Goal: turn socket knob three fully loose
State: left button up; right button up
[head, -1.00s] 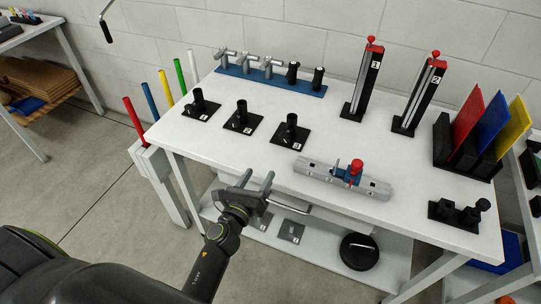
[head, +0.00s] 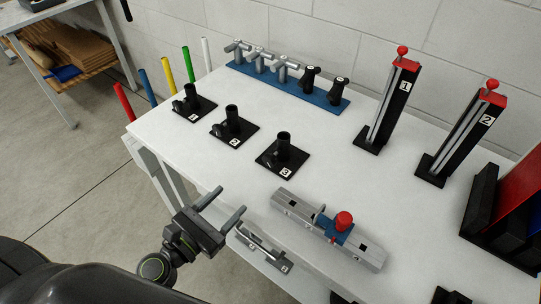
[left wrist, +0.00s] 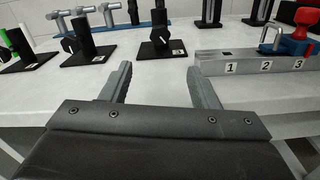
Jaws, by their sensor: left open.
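Socket three (head: 283,150) is a black upright tube on a square base plate labelled 3, on the white table. Its small dark knob (head: 268,159) sits at the left side of the tube, and it also shows in the left wrist view (left wrist: 155,36). My left gripper (head: 232,199) is open and empty at the table's front edge, short of socket three. In the left wrist view its two fingers (left wrist: 160,68) point toward socket three, which stands between and beyond them. How far the knob is turned cannot be told. My right gripper is not in view.
Socket two (head: 232,125) and socket one (head: 191,100) stand to the left. A grey rail with a blue and red clamp (head: 340,228) lies to the right. A blue rack (head: 310,92) with grey and black pieces stands behind. The table between gripper and socket three is clear.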

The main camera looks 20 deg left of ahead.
aim_at(268, 163)
pick_arm(q)
jog(key=x, duration=0.1)
jog(key=p+x, duration=0.1)
jog(key=x, duration=0.1)
jog(key=shift+r, duration=0.25)
jog(key=p+x, duration=0.2)
jog(key=x, duration=0.5)
jog(key=shift+f, duration=0.1)
jog(key=p+x, duration=0.1)
jog(key=x, duration=0.4)
jog(key=shift+w+f, duration=0.1)
jog(key=shift+f, duration=0.05)
jog(key=shift+w+d, duration=0.25)
jog(key=shift+w, duration=0.3)
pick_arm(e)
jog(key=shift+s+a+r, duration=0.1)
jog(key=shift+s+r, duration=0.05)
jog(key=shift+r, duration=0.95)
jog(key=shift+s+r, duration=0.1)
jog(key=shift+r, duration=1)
pick_arm(q)
jog(key=c, duration=1)
jog(key=shift+o, duration=0.2)
jog(key=shift+n+p, duration=0.4)
jog(key=shift+n, duration=0.4)
jog(key=o, duration=1)
jog(key=shift+c, duration=0.2)
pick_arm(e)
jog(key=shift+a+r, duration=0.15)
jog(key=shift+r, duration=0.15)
